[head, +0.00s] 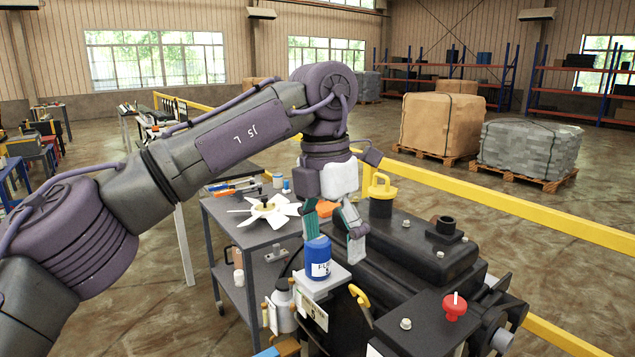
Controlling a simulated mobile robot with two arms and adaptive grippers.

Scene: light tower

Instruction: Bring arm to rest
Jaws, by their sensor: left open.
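My left arm comes in from the left and bends down at the wrist. My left gripper (335,236) points downward with its fingers apart, and nothing shows between them. Its left finger with a green pad overlaps the top of a blue canister (318,258) in the picture; I cannot tell whether they touch. The canister stands upright on a small pale plate (330,281) at the near end of a black machine (420,262). My right gripper is out of view.
A grey cart (256,236) left of the machine holds a white fan rotor (264,211) and tools. A yellow cap (381,187) and a red knob (455,307) rise from the machine. A yellow rail (520,207) runs behind it.

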